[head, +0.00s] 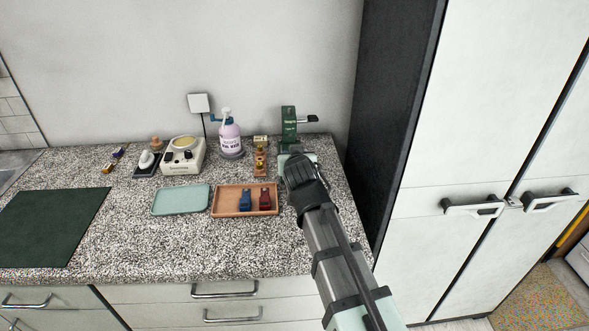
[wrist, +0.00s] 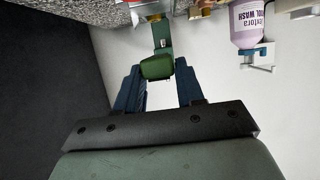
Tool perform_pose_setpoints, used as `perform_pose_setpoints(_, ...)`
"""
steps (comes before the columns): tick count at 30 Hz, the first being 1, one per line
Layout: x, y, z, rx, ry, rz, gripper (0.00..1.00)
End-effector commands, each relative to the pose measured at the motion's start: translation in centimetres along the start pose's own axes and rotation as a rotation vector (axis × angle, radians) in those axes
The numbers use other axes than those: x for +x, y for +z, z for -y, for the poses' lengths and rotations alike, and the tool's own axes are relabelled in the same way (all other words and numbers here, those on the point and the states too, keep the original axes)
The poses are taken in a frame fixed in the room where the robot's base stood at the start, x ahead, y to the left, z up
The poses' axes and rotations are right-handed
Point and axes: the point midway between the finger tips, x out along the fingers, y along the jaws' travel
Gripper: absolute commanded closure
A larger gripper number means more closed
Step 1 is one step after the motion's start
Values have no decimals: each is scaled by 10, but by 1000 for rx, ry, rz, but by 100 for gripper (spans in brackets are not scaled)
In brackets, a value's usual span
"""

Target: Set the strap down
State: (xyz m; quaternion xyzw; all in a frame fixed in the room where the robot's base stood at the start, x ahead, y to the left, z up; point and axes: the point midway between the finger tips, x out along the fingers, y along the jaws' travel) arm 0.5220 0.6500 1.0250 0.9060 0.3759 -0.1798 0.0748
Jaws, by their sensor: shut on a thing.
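My gripper (wrist: 158,68) is shut on a small rounded green piece (wrist: 157,67), which sits between its two blue fingertips in the wrist view. I cannot tell whether this piece is the strap or part of something else. Beyond it stands a green upright thing (head: 289,125) with a dark arm sticking out to the right; it also shows in the wrist view (wrist: 162,36). In the head view my gripper is at the right end of the counter, in front of this upright, and its fingertips and the held piece are hidden.
A brown tray (head: 226,207) holds a blue and a red item, left of my arm. A mint tray (head: 181,200) is empty beside it. A wash bottle (head: 229,137), a cream appliance (head: 184,158) and small brass pieces (head: 260,157) stand behind. A tall dark cabinet side (head: 392,95) borders the right.

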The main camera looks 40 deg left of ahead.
Motion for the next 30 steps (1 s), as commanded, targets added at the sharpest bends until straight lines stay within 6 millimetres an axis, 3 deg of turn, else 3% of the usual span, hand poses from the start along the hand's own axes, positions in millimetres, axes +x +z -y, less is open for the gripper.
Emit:
perform_pose_setpoints(13,15,37,0,-1,0,2,92)
perform_pose_setpoints(28,18,44,0,1,0,1,92)
perform_pose_setpoints(29,18,44,0,1,0,1,60)
perform_pose_setpoints(30,18,43,0,1,0,1,57)
